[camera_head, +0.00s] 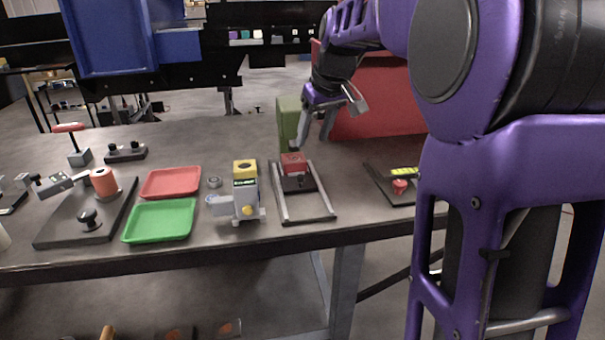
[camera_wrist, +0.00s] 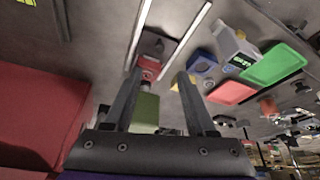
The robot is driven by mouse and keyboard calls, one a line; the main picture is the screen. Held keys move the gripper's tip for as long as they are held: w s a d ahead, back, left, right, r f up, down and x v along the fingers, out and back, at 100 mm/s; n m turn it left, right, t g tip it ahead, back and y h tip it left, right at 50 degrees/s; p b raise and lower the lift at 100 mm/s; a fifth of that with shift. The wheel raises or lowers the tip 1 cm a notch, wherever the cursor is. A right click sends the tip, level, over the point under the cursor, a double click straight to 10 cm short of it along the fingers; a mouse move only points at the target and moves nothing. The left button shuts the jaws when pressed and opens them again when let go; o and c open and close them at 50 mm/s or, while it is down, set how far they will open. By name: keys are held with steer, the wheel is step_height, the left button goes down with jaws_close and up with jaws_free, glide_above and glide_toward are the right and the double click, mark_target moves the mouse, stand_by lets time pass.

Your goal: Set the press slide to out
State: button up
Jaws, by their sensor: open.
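The press slide is a red block (camera_head: 293,163) on a dark carriage (camera_head: 298,184) between two pale rails (camera_head: 320,191). It sits at the far end of the rails, close to the green press column (camera_head: 288,117). In the wrist view the red block (camera_wrist: 151,64) lies just beyond my fingertips, nearer the left finger, with the green column (camera_wrist: 146,110) between the fingers. My gripper (camera_head: 313,142) is open and empty, above and behind the red block. In the wrist view its two fingers (camera_wrist: 160,74) stand wide apart. I cannot tell whether a finger touches the block.
A grey device with a yellow top (camera_head: 246,190) stands left of the rails, with red (camera_head: 171,183) and green (camera_head: 160,220) trays beyond it. A large red box (camera_head: 375,100) stands behind right. A dark plate with a red knob (camera_head: 399,186) lies right. The bench front is clear.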

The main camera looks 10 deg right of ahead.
mark_target(301, 176)
steer(key=b+x, duration=0.1)
steer(key=x, duration=1.2)
steer(key=shift+w+f+b, duration=0.1)
steer(key=shift+w+b, duration=0.05)
steer(key=shift+b, duration=0.25)
jaws_close()
stand_by(0.6)
